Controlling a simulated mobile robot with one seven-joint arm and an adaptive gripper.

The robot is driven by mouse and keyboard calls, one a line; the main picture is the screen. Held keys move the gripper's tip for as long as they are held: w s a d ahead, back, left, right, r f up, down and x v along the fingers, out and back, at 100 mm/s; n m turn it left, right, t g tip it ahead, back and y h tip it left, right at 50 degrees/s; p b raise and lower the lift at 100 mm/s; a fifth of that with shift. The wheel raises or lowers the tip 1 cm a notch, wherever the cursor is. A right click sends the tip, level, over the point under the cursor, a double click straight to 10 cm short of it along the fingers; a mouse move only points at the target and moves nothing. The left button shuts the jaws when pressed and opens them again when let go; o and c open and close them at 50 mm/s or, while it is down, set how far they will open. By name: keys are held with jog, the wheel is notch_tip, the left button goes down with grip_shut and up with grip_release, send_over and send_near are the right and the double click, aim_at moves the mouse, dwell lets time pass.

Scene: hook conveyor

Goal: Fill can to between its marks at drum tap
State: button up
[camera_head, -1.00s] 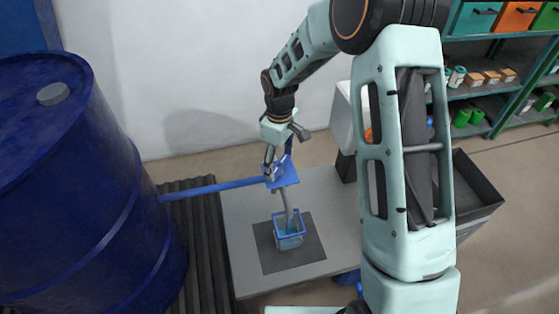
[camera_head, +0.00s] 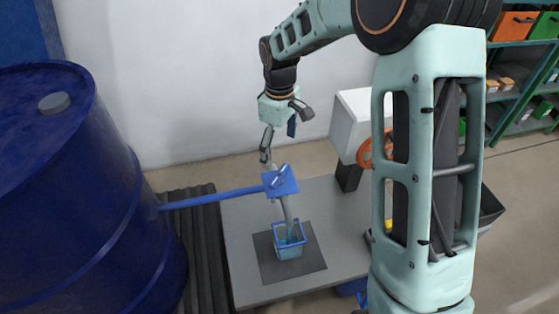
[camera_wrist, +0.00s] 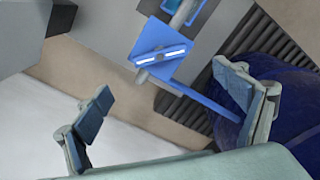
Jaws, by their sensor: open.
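The blue drum (camera_head: 75,190) stands at the left, and a blue pipe (camera_head: 215,197) runs from it to the tap. The can (camera_head: 289,248) is clear with a blue rim and stands upright with blue liquid inside. Its marks are too small to read. My gripper (camera_head: 279,141) is open and empty, above and behind the tap.
The can is on a dark square mat (camera_head: 312,262) on a grey table (camera_head: 245,275). A white box-shaped machine with an orange wheel (camera_head: 364,150) stands at the table's back right. Shelves (camera_head: 520,90) are at the far right. A plain wall is behind.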

jog(key=shift+r, duration=1.3)
dwell(6.7)
